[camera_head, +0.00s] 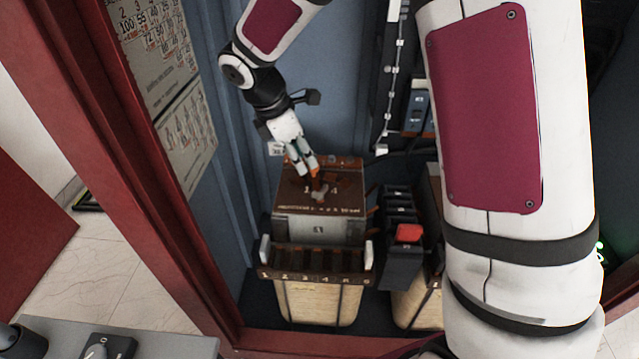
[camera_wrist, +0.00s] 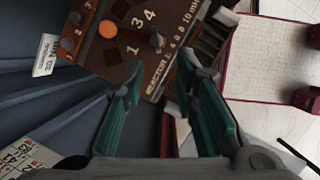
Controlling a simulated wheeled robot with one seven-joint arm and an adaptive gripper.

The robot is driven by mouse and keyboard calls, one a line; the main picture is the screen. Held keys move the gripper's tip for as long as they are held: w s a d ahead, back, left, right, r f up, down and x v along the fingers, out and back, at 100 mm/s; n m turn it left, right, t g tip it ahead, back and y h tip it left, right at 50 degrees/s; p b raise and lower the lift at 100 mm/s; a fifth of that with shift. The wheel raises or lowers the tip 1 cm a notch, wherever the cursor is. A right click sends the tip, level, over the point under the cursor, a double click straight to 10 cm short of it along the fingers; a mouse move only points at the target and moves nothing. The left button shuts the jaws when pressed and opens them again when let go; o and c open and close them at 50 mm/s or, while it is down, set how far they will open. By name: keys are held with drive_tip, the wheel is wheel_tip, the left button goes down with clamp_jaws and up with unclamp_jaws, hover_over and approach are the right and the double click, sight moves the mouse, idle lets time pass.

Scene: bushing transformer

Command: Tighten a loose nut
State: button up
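In the wrist view, a small grey knob-like part (camera_wrist: 157,41) stands on the brown top beside the numbers 3 and 4, slightly beyond my gripper's fingertips (camera_wrist: 161,76). The two teal-padded fingers are apart with nothing between them. I cannot tell whether the nut is loose.
The top carries an orange disc (camera_wrist: 108,29). A numbered terminal strip (camera_head: 315,262) crosses the transformer's front. A dark unit with a red block (camera_head: 409,233) stands to the right. The cabinet's red frame (camera_head: 150,170) and blue wall are close on the left. My arm hides much of the right side.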

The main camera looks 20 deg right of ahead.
sight(319, 190)
drive_tip(key=d+f+n, duration=0.1)
drive_tip(key=f, duration=0.3)
drive_tip(key=w+d+f, duration=0.1)
drive_tip(key=f, duration=0.3)
drive_tip(key=d+f+n, duration=0.1)
drive_tip(key=d+f, duration=0.1)
drive_tip(key=f, duration=0.2)
drive_tip(key=shift+w+d+f+n, duration=0.1)
drive_tip(key=shift+w+f+n, duration=0.2)
clamp_jaws()
